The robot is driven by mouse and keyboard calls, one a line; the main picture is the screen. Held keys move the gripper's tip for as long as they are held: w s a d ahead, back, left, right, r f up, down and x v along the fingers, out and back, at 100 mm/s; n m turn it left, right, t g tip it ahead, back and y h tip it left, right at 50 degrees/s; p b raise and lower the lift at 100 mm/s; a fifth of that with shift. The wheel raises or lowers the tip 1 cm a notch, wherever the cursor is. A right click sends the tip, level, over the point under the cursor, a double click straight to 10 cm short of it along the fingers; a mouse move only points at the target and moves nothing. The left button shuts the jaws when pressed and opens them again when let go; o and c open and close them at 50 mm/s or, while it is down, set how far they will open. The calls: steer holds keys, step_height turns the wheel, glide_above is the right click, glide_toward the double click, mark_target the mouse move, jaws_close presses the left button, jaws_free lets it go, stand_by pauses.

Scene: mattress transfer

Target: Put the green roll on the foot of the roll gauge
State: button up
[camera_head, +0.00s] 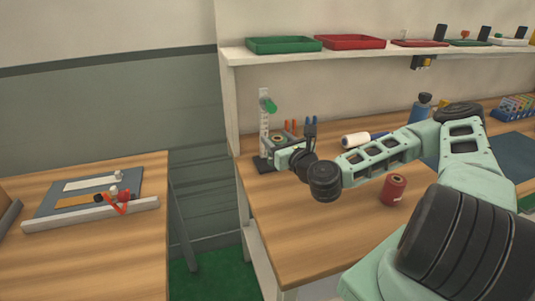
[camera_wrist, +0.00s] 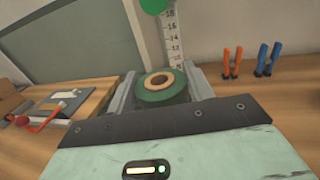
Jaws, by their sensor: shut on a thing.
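The green roll (camera_wrist: 158,94), with a tan core, stands between the fingers of my gripper (camera_wrist: 161,82), which is shut on its sides. In the head view the roll (camera_head: 278,138) shows just right of the roll gauge's post. The roll gauge (camera_head: 264,125) is a white scaled post with a green round piece (camera_head: 269,105) near its top and a dark foot (camera_head: 262,165) on the workbench. In the wrist view the post (camera_wrist: 173,35) rises right behind the roll. The foot is hidden there, so I cannot tell whether the roll touches it.
Orange-handled tools (camera_wrist: 232,63) and blue-handled tools (camera_wrist: 265,60) stand right of the gauge. A red roll (camera_head: 394,188) and a white roll (camera_head: 354,140) are on the workbench (camera_head: 290,230). A side table (camera_head: 100,250) stands left across a gap. A shelf holds trays (camera_head: 284,45).

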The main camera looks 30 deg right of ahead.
mark_target(262, 125)
steer(key=w, duration=0.2)
steer(key=w+d+p, duration=0.1)
steer(key=w, duration=0.2)
steer(key=w+d+p, duration=0.1)
steer(key=w, duration=0.1)
steer(key=shift+w+d+r, duration=0.1)
steer(key=shift+w+r, duration=0.25)
steer(key=shift+w, duration=0.05)
steer(key=shift+w+d+f+p, duration=0.1)
steer(key=shift+w+f+p, duration=0.15)
steer(key=shift+f, duration=0.3)
steer(key=shift+w+f+p, duration=0.15)
steer(key=shift+f+p, duration=0.1)
steer(key=shift+f, duration=0.3)
step_height(262, 125, down, 5)
steer(key=shift+r+p, duration=0.2)
steer(key=shift+p, duration=0.4)
steer(key=shift+w+f+p, duration=0.1)
steer(key=shift+w+p, duration=0.05)
steer(key=shift+p, duration=0.2)
steer(key=shift+d+f, duration=0.1)
steer(key=shift+f, duration=0.1)
steer(key=shift+f, duration=0.1)
steer(key=o, duration=1.1)
steer(key=shift+o, duration=0.2)
